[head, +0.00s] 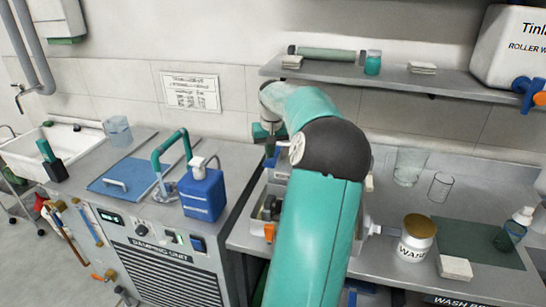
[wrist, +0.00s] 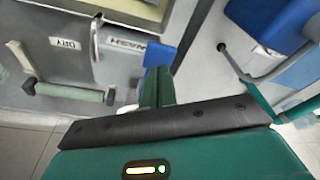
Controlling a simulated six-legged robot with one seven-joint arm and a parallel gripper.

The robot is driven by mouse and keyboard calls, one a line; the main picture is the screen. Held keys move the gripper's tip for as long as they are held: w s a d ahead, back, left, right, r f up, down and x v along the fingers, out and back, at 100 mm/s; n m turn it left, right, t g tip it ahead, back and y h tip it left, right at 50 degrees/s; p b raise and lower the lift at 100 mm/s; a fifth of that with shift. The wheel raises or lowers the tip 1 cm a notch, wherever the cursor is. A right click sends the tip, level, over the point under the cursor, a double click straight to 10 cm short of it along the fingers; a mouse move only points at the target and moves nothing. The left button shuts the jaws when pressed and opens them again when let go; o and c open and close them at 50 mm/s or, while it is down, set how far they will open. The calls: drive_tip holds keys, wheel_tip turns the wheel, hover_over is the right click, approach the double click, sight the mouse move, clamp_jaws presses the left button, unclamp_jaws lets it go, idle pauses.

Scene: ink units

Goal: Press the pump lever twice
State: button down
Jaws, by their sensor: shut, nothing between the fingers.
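A bent teal handle on a grey rod (head: 171,143), which looks like the pump lever, stands raised on the damping unit beside a blue tank (head: 205,196) with a white cap. My gripper (head: 270,150) is to the right of the tank and apart from it, over the bench's left end and partly hidden behind my teal arm. In the wrist view my gripper (wrist: 157,86) is shut, its dark green fingers together and empty. A blue body (wrist: 268,22) and a grey bar with a teal end (wrist: 248,72) show at that view's right, apart from the fingers.
A tray (head: 262,190) with tools lies below my gripper. A blue lid (head: 118,180) covers the damping unit's left part. A shelf (head: 400,81) hangs behind; a white tub (head: 415,240) and glassware stand right. The wrist view shows a DRY label (wrist: 65,43).

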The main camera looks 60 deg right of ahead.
sight(270, 162)
drive_tip(key=shift+f, duration=0.2)
idle(0.4)
drive_tip(key=shift+s+a+x, duration=0.1)
drive_tip(key=shift+a+x, duration=0.05)
drive_tip(key=shift+x, duration=0.75)
drive_tip(key=shift+s+a+x, duration=0.1)
drive_tip(key=shift+s+x, duration=0.05)
drive_tip(key=shift+x, duration=0.7)
drive_tip(key=shift+f, duration=0.1)
drive_tip(key=shift+w+d+v, duration=0.15)
drive_tip(key=shift+v, duration=0.85)
drive_tip(key=shift+w+d+v, duration=0.1)
drive_tip(key=shift+d+v, duration=0.05)
drive_tip(key=shift+v, duration=0.8)
drive_tip(key=shift+r, duration=0.2)
drive_tip(key=shift+w+d+v, duration=0.15)
drive_tip(key=shift+v, duration=0.8)
drive_tip(key=shift+w+d+v, duration=0.1)
drive_tip(key=shift+d+v, duration=0.05)
drive_tip(key=shift+v, duration=0.8)
drive_tip(key=shift+w+d+v, duration=0.15)
drive_tip(key=shift+v, duration=0.8)
drive_tip(key=shift+r, duration=0.1)
